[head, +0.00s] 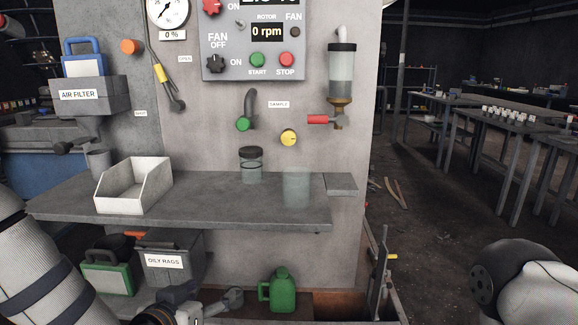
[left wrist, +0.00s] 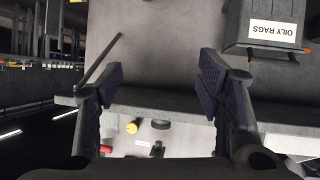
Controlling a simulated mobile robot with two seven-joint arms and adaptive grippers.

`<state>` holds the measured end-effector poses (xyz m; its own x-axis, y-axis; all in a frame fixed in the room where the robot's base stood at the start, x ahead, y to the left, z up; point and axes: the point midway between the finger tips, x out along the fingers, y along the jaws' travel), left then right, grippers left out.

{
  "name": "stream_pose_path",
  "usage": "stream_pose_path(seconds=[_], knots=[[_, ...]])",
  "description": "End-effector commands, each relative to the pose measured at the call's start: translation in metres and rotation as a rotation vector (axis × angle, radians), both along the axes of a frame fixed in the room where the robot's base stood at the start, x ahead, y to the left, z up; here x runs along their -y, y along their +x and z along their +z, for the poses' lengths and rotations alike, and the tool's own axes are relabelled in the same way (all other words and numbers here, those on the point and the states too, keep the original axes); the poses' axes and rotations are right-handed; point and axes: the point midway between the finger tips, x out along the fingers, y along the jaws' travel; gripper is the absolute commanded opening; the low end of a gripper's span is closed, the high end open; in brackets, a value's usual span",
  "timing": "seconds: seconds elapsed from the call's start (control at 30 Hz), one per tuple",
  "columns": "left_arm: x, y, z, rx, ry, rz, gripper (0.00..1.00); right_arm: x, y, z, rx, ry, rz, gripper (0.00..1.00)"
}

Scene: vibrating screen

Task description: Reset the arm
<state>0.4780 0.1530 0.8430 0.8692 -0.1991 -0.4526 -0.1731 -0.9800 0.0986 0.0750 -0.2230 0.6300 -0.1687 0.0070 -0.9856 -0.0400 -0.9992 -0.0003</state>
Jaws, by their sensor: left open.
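My left arm (head: 45,265) comes in at the lower left of the head view and reaches below the front of the grey shelf. My left gripper (head: 205,305) is low, in front of the oily rags bin, and is partly cut off by the bottom edge. In the left wrist view, the two dark fingers of this gripper (left wrist: 160,85) stand wide apart with nothing between them. A rounded part of my right arm (head: 530,280) shows at the lower right of the head view. My right gripper is out of view.
The grey shelf (head: 230,215) holds a white tray (head: 132,192), a lidded jar (head: 251,167) and a clear beaker (head: 296,188). Below are the oily rags bin (head: 172,260) and a green jug (head: 280,290). Open floor (head: 430,240) lies to the right.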

Motion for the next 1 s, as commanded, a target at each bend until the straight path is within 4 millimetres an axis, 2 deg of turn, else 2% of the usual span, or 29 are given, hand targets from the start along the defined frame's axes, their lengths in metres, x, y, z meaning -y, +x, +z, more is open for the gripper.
stream_pose_path(seconds=[0.03, 0.07, 0.1, 0.17, 0.23, 0.27, 0.3, 0.4, 0.5, 0.57, 0.63, 1.0], knots=[[0.000, -0.029, -0.041, -0.122, 0.008, -0.011, 0.61, 0.000, 0.000, 0.000, 0.000, 0.000, 0.000, 0.40], [-0.001, -0.049, -0.064, -0.198, 0.011, -0.013, 0.61, 0.000, 0.000, 0.000, 0.000, 0.000, 0.000, 0.40], [-0.003, -0.077, -0.092, -0.300, 0.017, -0.013, 0.61, 0.000, 0.000, 0.000, 0.000, 0.000, 0.000, 0.40], [-0.009, -0.123, -0.131, -0.455, 0.029, -0.010, 0.61, 0.000, 0.000, 0.000, 0.000, 0.000, 0.000, 0.40], [-0.018, -0.182, -0.167, -0.638, 0.047, 0.004, 0.61, 0.000, 0.000, 0.000, 0.001, 0.000, 0.000, 0.40], [-0.023, -0.209, -0.180, -0.716, 0.057, 0.013, 0.61, 0.000, 0.000, 0.000, 0.001, 0.000, 0.000, 0.40], [-0.030, -0.243, -0.193, -0.816, 0.071, 0.026, 0.61, 0.000, 0.000, 0.000, 0.001, 0.000, 0.000, 0.40], [-0.047, -0.320, -0.211, -1.029, 0.111, 0.063, 0.61, 0.000, 0.000, 0.000, 0.001, 0.000, 0.000, 0.40], [-0.061, -0.373, -0.215, -1.174, 0.147, 0.097, 0.61, 0.000, 0.000, 0.000, 0.001, 0.000, 0.000, 0.40], [-0.067, -0.392, -0.214, -1.227, 0.162, 0.112, 0.61, 0.000, 0.000, 0.000, 0.001, 0.000, 0.000, 0.40], [-0.070, -0.403, -0.213, -1.257, 0.170, 0.121, 0.61, 0.000, 0.000, 0.000, 0.001, 0.000, 0.000, 0.40], [-0.070, -0.404, -0.213, -1.261, 0.170, 0.123, 0.61, 0.000, 0.000, 0.000, 0.001, 0.000, 0.000, 0.40]])
